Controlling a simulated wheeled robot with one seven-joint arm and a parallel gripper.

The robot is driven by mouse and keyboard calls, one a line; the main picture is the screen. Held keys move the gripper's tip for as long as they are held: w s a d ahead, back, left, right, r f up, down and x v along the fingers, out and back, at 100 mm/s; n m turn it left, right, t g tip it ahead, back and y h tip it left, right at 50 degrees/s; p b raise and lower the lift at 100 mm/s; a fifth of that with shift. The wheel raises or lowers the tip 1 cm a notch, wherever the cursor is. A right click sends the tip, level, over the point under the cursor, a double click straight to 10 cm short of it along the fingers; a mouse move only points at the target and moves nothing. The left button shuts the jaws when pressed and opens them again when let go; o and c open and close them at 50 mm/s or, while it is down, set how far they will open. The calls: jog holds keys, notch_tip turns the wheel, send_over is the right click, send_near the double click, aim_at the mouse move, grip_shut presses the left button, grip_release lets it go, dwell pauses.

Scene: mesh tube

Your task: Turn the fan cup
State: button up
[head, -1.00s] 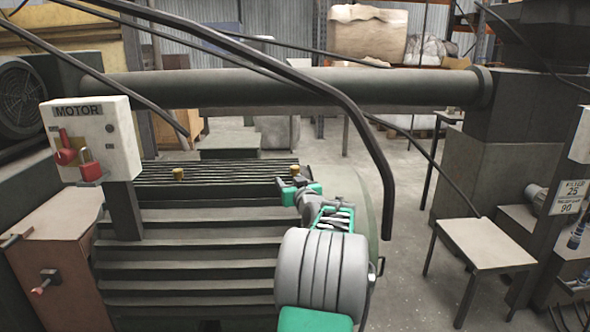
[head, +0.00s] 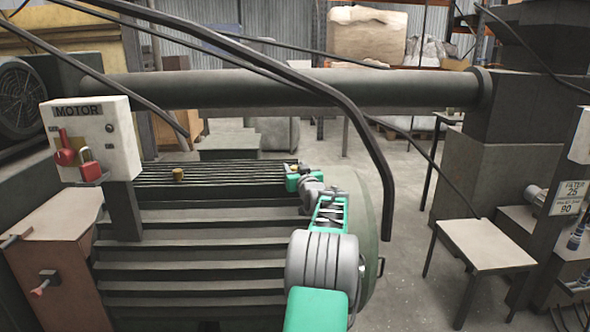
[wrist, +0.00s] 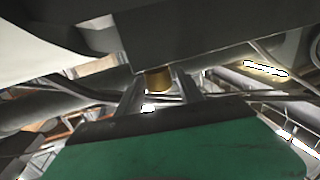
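Two small brass cups stand upright on top of the ribbed motor housing (head: 200,253). The left brass cup (head: 178,174) is clear of my arm. The right brass cup (head: 294,167) is partly hidden behind my gripper (head: 293,176); no label shows which one is the fan cup. In the wrist view, a brass cup (wrist: 159,79) sits between the two fingertips of my gripper (wrist: 161,84). The fingers look apart, one on each side of the cup, with a gap on the right; contact on the left cannot be told.
A box marked MOTOR (head: 92,138) with red handles stands left of the housing. A thick pipe (head: 280,88) and a bent dark conduit (head: 372,140) run above and beside my arm. A small table (head: 484,246) stands on open floor at the right.

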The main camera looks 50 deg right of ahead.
grip_shut()
jog(key=shift+m+g+h, duration=0.3)
jog(key=shift+h, duration=0.1)
jog(key=m+g+h, duration=0.1)
jog(key=m+g+h+b, duration=0.1)
jog(key=shift+w+a+g+h, duration=0.15)
jog(key=shift+w+g+h, duration=0.05)
jog(key=shift+g+h, duration=0.1)
jog(key=m+g+h, duration=0.2)
jog(key=m+g, duration=0.1)
jog(key=shift+g, duration=0.4)
jog(key=m+g, duration=0.1)
jog(key=g, duration=0.1)
jog(key=m+g+h+p, duration=0.1)
jog(key=shift+r+m+g+h, duration=0.15)
jog(key=shift+m+g+h, duration=0.15)
jog(key=shift+m+g, duration=0.1)
jog(key=m+g+p, duration=0.1)
jog(key=g+p, duration=0.1)
jog(key=p, duration=0.1)
jog(key=shift+s+m+g, duration=0.1)
jog(key=shift+m+g, duration=0.3)
jog(key=shift+m+g+p, duration=0.5)
jog(key=shift+g+p, duration=0.25)
jog(key=shift+g, duration=0.05)
